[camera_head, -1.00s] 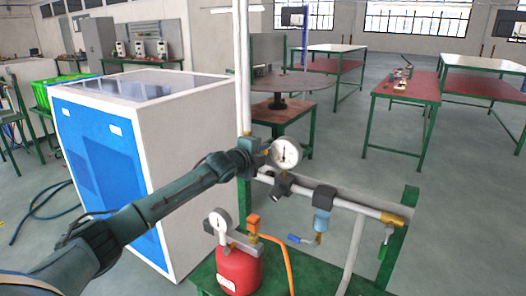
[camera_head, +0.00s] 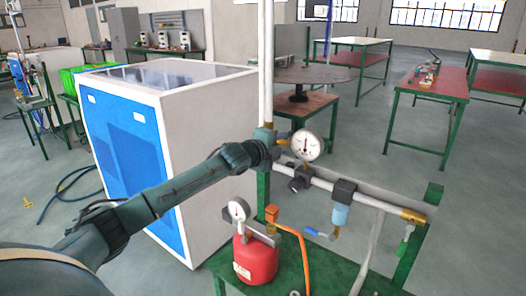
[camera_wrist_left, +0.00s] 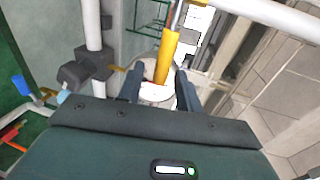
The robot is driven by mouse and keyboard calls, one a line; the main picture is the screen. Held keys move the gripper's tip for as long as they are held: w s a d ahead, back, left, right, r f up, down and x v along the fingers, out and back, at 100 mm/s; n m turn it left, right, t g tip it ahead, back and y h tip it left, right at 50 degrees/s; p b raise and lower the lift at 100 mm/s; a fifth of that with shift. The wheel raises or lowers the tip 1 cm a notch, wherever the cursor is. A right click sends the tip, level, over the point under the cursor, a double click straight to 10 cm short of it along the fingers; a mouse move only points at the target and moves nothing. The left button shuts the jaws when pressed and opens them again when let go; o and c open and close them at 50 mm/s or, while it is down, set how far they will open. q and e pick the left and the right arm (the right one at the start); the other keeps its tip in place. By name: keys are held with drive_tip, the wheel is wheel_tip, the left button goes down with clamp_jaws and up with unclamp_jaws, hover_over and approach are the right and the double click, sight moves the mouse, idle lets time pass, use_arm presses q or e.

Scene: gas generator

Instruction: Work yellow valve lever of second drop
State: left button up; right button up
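In the left wrist view, a yellow lever (camera_wrist_left: 167,55) slants down between the two dark fingers of my left gripper (camera_wrist_left: 159,82). The fingers are apart, with gaps visible beside the lever; I cannot tell whether either touches it. In the head view, my left gripper (camera_head: 276,142) is at the vertical white pipe (camera_head: 267,75), just left of the round pressure gauge (camera_head: 306,146). The lever is mostly hidden there by the gripper and wrist. My right gripper is not in view.
A horizontal pipe (camera_head: 326,184) carries a blue-bowled filter (camera_head: 340,214) and a blue-handled valve (camera_head: 321,234). A red tank (camera_head: 255,260) with a gauge stands below on a green bench. A large blue and white cabinet (camera_head: 206,150) stands left.

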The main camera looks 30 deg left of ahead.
use_arm(q)
drive_tip(key=b+v, duration=0.1)
drive_tip(key=v, duration=0.9)
drive_tip(key=shift+s+b, duration=0.3)
drive_tip(key=shift+b, duration=0.05)
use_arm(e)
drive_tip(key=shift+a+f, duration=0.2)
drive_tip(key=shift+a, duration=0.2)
use_arm(q)
drive_tip(key=shift+r, duration=0.1)
drive_tip(key=s+d+f+n+g+h+p, duration=0.1)
drive_tip(key=s+d+f+n+h, duration=0.1)
drive_tip(key=s+d+f, duration=0.5)
drive_tip(key=s+d+f+n+g+h, duration=0.1)
drive_tip(key=d+f+n+g, duration=0.15)
drive_tip(key=d+f, duration=0.6)
drive_tip(key=s+d+f+n+g+p, duration=0.1)
drive_tip(key=s+d+f+n, duration=0.2)
drive_tip(key=s, duration=0.7)
drive_tip(key=s+d+f+n, duration=0.3)
drive_tip(key=s+f+n, duration=0.5)
drive_tip(key=s+f, duration=0.2)
wheel_tip(320, 180, down, 3)
drive_tip(key=shift+s+d+r+g+y+p, duration=0.15)
drive_tip(key=shift+d+g+y+p, duration=0.2)
drive_tip(key=shift+d+y+p, duration=0.05)
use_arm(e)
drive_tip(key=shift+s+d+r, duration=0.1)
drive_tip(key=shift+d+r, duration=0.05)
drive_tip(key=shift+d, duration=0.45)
